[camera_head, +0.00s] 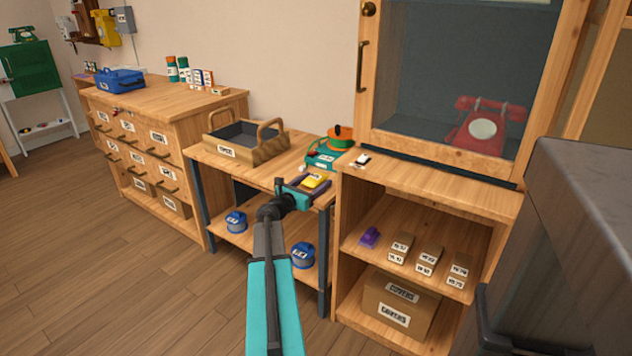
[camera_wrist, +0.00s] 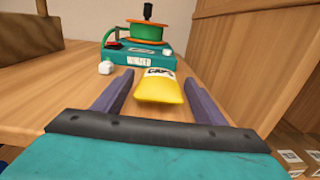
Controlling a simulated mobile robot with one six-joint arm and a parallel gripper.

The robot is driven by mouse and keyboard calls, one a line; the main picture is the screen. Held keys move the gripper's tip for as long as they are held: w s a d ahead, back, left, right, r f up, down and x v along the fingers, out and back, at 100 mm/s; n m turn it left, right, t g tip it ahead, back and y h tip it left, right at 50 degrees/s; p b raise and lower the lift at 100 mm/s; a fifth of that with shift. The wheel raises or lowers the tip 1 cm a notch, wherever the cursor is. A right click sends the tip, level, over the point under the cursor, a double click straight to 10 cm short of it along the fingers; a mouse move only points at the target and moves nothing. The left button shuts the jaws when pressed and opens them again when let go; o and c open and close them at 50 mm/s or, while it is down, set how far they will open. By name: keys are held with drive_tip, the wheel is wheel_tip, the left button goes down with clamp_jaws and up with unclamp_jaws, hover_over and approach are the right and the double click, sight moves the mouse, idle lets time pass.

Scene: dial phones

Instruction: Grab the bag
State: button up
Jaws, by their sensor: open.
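The bag (camera_wrist: 160,87) is small and yellow with a white label that seems to read "CAPS". It lies on the wooden bench top, and it also shows in the head view (camera_head: 314,181). My gripper (camera_wrist: 157,90) is open, with its two purple fingers on either side of the bag's near part. A gap shows between the bag and each finger. In the head view my gripper (camera_head: 311,184) is low over the front right of the bench, at the bag.
A teal device with an orange-and-green spool (camera_wrist: 140,48) stands just behind the bag. A small white block (camera_wrist: 106,68) lies to the left. A wooden tray (camera_head: 250,150) stands left on the bench. The cabinet side (camera_wrist: 240,60) rises close on the right.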

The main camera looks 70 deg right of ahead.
sight(314, 176)
idle(0.5)
drive_tip(key=c, duration=1.1)
drive_tip(key=shift+r, duration=0.15)
drive_tip(key=shift+c, duration=0.2)
wheel_tip(314, 176, up, 18)
drive_tip(key=p, duration=0.5)
